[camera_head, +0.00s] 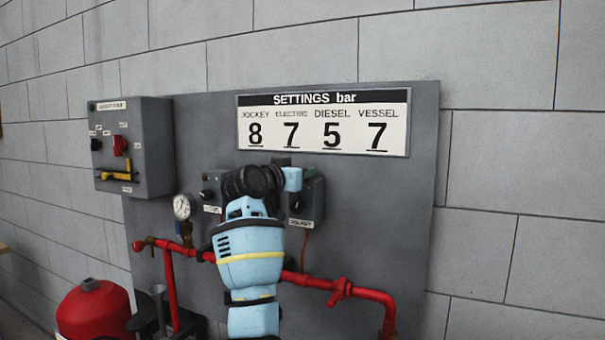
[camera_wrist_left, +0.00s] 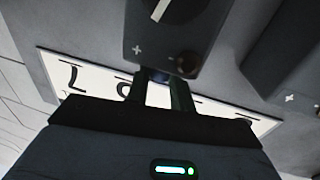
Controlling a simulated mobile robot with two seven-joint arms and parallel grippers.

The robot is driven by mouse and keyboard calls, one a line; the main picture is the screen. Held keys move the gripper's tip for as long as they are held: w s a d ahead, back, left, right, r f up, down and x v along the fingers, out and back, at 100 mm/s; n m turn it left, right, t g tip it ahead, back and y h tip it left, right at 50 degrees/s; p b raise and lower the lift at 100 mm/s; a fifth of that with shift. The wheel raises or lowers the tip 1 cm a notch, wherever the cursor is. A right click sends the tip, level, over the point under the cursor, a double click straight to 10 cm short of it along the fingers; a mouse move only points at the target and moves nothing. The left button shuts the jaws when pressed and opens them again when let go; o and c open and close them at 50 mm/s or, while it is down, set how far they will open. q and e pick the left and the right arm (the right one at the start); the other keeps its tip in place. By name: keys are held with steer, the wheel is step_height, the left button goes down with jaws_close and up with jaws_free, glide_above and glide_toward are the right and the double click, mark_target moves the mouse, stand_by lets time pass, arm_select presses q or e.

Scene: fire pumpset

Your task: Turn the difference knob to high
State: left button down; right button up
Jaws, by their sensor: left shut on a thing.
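Two dark control boxes sit below the sign: a left box (camera_head: 208,193) and a right box (camera_head: 310,199), each with a round front knob. My left arm rises in front of them and partly hides both. My left gripper (camera_wrist_left: 163,90) is at the top edge of the right box, which fills the upper middle of the wrist view (camera_wrist_left: 172,35), upside down. Its fingers are shut on a small knob there, mostly hidden between them. The box face shows a dial with a white pointer (camera_wrist_left: 162,9), a plus mark and a small dark round spot. My right gripper is out of view.
A white settings sign (camera_head: 322,121) is just above the boxes. A grey switch box (camera_head: 154,145) with red and yellow handles is at left. A gauge (camera_head: 182,207), red pipes (camera_head: 368,293) and a red vessel (camera_head: 93,312) are lower down.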

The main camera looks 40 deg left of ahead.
arm_select(q)
steer(key=shift+a+m+h, duration=0.1)
steer(key=shift+m+h, duration=0.2)
steer(key=shift+h, duration=0.2)
steer(key=c, duration=1.2)
jaws_free()
steer(key=s, duration=0.7)
steer(key=shift+s+d, duration=0.3)
steer(key=shift+s, duration=0.1)
